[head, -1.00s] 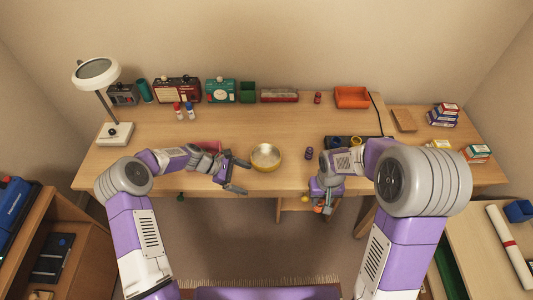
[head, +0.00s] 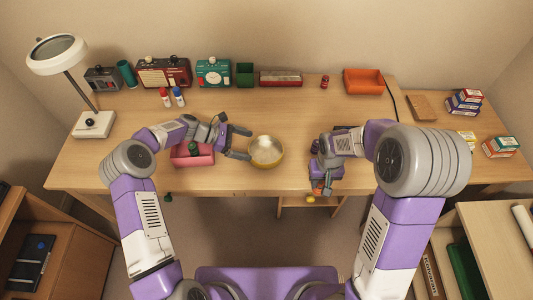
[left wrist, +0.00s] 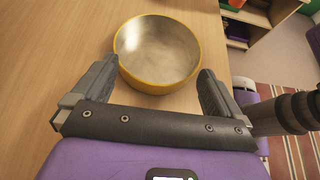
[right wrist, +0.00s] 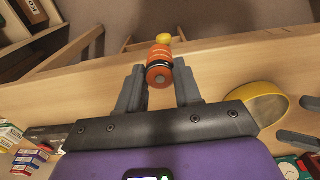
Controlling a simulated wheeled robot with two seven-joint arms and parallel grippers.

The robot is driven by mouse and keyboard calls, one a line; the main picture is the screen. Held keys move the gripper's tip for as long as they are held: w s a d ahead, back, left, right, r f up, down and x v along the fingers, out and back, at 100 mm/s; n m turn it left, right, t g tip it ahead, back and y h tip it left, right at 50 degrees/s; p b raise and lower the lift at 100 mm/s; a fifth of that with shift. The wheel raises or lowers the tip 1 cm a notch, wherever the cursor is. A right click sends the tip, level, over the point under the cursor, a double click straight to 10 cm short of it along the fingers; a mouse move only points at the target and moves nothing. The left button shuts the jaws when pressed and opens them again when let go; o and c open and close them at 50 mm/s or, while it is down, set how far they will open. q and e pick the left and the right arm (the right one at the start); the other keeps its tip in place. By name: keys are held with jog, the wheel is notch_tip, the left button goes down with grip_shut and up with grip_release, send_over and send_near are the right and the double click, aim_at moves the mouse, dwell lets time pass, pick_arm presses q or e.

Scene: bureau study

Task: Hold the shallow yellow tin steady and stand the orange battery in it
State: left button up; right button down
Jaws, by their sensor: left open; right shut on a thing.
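The shallow yellow tin (head: 266,163) stands on the desk near its front edge; it also shows in the left wrist view (left wrist: 158,86). My left gripper (head: 249,144) is open at the tin's left side. In the left wrist view its fingers (left wrist: 158,70) lie either side of the tin's near rim; I cannot tell whether they touch it. My right gripper (head: 321,188) is shut on the orange battery (right wrist: 159,72), at the desk's front edge, right of the tin. The battery has an orange body with a dark band; its far end is hard to make out.
The desk behind the tin is clear. A yellow knob-like thing (right wrist: 163,38) shows beyond the battery.

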aim_at(263, 154)
pick_arm(q)
jog(key=b+x, duration=0.2)
jog(key=x, duration=0.5)
jog(key=shift+d+f, duration=0.2)
jog(key=shift+d, duration=0.1)
pick_arm(e)
notch_tip(263, 154, down, 2)
jog(key=shift+w+f, duration=0.1)
jog(key=shift+f, duration=0.1)
pick_arm(q)
jog(key=shift+w, duration=0.1)
grip_shut()
jog(key=shift+c, duration=1.4)
grip_release()
